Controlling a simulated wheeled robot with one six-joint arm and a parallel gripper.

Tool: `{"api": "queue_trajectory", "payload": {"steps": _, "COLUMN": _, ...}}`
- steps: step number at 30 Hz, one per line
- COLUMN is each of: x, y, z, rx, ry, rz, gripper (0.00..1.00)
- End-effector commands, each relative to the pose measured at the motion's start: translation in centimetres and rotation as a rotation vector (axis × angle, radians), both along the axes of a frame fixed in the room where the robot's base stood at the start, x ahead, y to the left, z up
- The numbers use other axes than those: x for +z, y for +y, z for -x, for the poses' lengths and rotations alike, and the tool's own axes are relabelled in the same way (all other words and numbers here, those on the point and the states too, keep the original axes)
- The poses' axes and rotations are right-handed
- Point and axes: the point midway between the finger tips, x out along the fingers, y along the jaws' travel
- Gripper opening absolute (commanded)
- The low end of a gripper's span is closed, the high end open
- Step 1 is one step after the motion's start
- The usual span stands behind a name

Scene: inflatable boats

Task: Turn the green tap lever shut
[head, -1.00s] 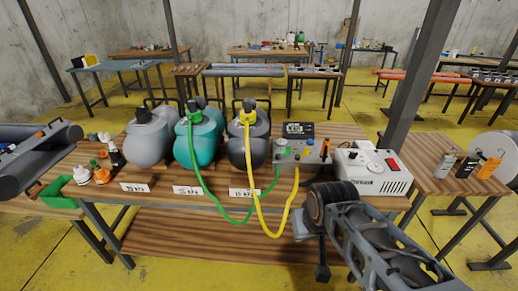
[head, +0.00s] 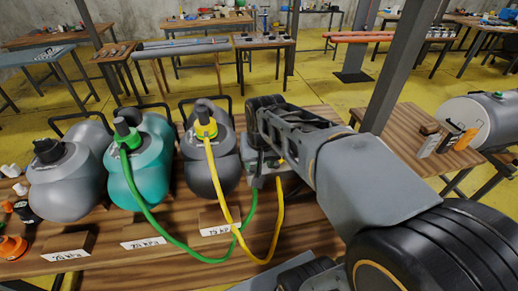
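The grey control box (head: 255,158) stands on the wooden bench, largely covered by my arm. I cannot make out the green tap lever; the top of the box is hidden behind my arm. A green hose (head: 152,219) runs from the green fitting (head: 127,138) on the teal inflatable (head: 150,165) to the box. A yellow hose (head: 228,195) runs from the yellow fitting (head: 206,130) on the dark grey inflatable (head: 203,172) to the box. My arm reaches over the box from the lower right. My gripper's fingers cannot be made out, nor any contact with the lever.
A light grey inflatable (head: 70,185) stands left of the teal one. Pressure cards lie along the bench front, one (head: 143,244) below the teal inflatable. A steel post (head: 385,75) rises behind my arm. A side table (head: 415,158) with small bottles stands at right.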

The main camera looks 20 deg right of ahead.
Motion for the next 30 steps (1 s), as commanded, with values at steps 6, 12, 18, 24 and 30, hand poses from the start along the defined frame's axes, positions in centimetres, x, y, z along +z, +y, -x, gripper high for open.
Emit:
{"api": "queue_trajectory", "payload": {"steps": 6, "x": 0.7, "y": -3.4, "z": -8.0, "rx": -0.332, "ry": 0.109, "rz": -0.054, "gripper": 0.52}}
{"api": "queue_trajectory", "payload": {"steps": 12, "x": -0.3, "y": -6.3, "z": -12.9, "rx": -0.569, "ry": 0.176, "rz": -0.081, "gripper": 0.52}}
{"api": "queue_trajectory", "payload": {"steps": 18, "x": -1.3, "y": -8.1, "z": -15.0, "rx": -0.693, "ry": 0.209, "rz": -0.091, "gripper": 0.52}}
{"api": "queue_trajectory", "payload": {"steps": 24, "x": -3.6, "y": -8.6, "z": -15.4, "rx": -0.723, "ry": 0.219, "rz": -0.093, "gripper": 0.52}}
{"api": "queue_trajectory", "payload": {"steps": 30, "x": -7.5, "y": -8.6, "z": -15.3, "rx": -0.72, "ry": 0.219, "rz": -0.093, "gripper": 0.52}}
